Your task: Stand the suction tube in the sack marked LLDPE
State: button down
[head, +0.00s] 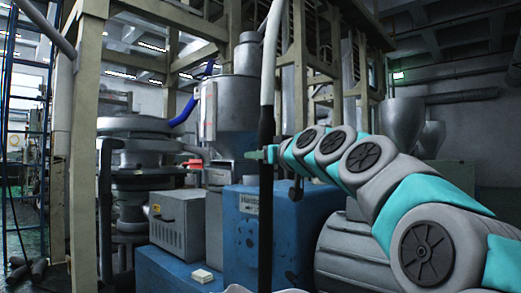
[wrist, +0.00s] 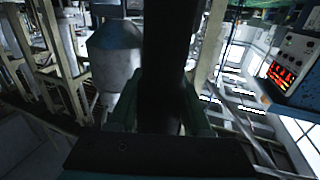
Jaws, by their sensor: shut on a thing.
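The suction tube (head: 266,215) is long and upright in the head view, with a pale upper part and a black lower part. My gripper (head: 262,155) is shut on its black part. In the wrist view the dark tube (wrist: 170,50) passes between the fingers of my gripper (wrist: 158,108). The tube's lower end runs down to the bottom edge of the head view, so its tip cannot be seen. A whitish edge (head: 238,289) shows at the bottom of the head view by the tube; I cannot tell if it is the sack. No LLDPE marking is readable.
A blue machine housing (head: 240,235) stands behind the tube, with a grey box (head: 178,225) to its left. A metal hopper (head: 236,110) rises behind. A tower post (head: 85,150) stands at left. A control panel (wrist: 285,75) shows in the wrist view.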

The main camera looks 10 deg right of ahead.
send_over(261, 228)
jog(key=w, duration=0.3)
jog(key=shift+f, duration=3.4)
jog(key=shift+d+f, duration=0.35)
jog(key=shift+f, duration=0.15)
notch_tip(261, 228, down, 3)
jog(key=shift+r, duration=0.1)
notch_tip(261, 228, down, 3)
jog(key=shift+f, duration=2.05)
